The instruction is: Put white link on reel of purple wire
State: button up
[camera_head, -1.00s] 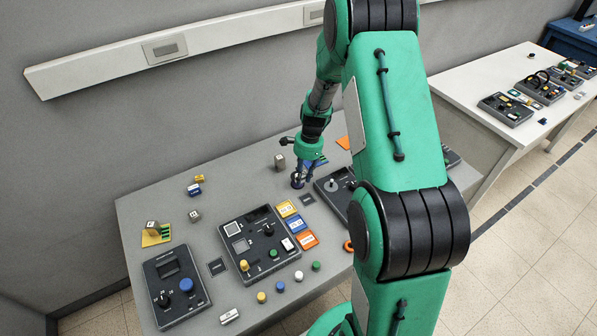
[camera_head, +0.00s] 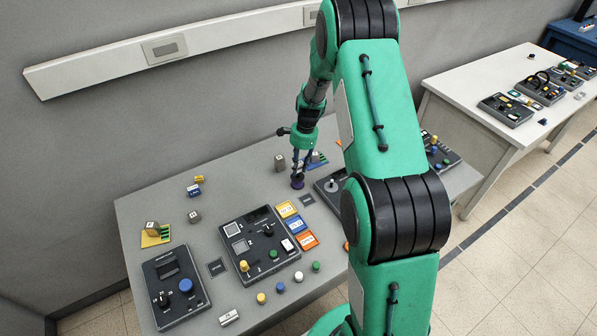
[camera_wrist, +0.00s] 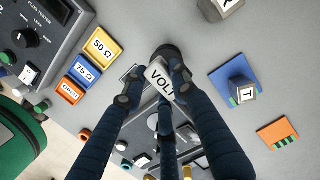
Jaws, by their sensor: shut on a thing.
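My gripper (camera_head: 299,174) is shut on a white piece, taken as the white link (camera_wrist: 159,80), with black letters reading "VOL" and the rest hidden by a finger. The fingers fill the middle of the wrist view. A dark purple round reel (camera_head: 297,184) stands on the table right under the fingertips. In the wrist view a dark round shape (camera_wrist: 166,53) shows just beyond the white link, probably this reel. I cannot tell whether link and reel touch. The link is too small to make out in the head view.
A panel with knobs (camera_head: 258,240) and yellow, blue and orange tiles (camera_head: 287,209) lie left of and in front of the reel. Another panel (camera_head: 329,187) is close on the right. A grey cube (camera_head: 280,162) and a blue pad (camera_head: 317,160) stand nearby.

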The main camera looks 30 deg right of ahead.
aim_at(298, 172)
jog(key=shift+f, duration=1.45)
jog(key=shift+f, duration=0.1)
jog(key=o, duration=1.2)
jog(key=shift+c, duration=0.2)
jog(key=r, duration=0.4)
jog(key=d+r, duration=0.1)
jog(key=r, duration=0.3)
jog(key=r+p, duration=0.1)
jog(key=r, duration=0.3)
jog(key=shift+d, duration=0.4)
